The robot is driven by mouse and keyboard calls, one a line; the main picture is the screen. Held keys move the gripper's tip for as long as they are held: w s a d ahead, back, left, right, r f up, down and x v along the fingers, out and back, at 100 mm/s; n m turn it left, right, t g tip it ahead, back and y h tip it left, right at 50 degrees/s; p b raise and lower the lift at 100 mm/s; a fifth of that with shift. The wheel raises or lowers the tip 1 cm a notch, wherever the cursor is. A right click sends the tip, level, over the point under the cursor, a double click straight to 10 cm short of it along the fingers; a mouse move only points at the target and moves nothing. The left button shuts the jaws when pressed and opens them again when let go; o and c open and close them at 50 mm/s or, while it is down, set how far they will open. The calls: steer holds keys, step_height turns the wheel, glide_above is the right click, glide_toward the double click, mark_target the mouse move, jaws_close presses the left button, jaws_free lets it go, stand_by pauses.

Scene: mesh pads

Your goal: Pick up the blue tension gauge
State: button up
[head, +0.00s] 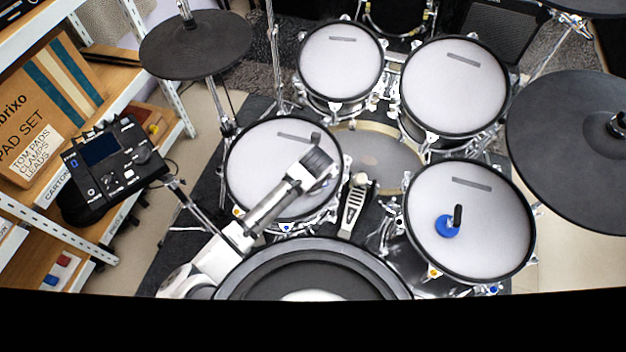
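The blue tension gauge (447,228) is a small round blue piece with a short black upright part. It rests on the white mesh pad of the lower right drum (484,245), left of the pad's middle. My arm reaches up from the lower left. Its end, my gripper (322,172), is over the right side of the lower left drum pad (262,170), well to the left of the gauge and apart from it. The fingers are hidden or too small to show whether they are open or shut.
Two more mesh drums (341,75) (455,98) stand behind. A large black cymbal pad (570,150) is at right, a smaller one (195,62) at upper left. A kick pedal (352,208) stands between the front drums. A drum module (110,165) and shelves are at left.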

steer(key=c, duration=1.6)
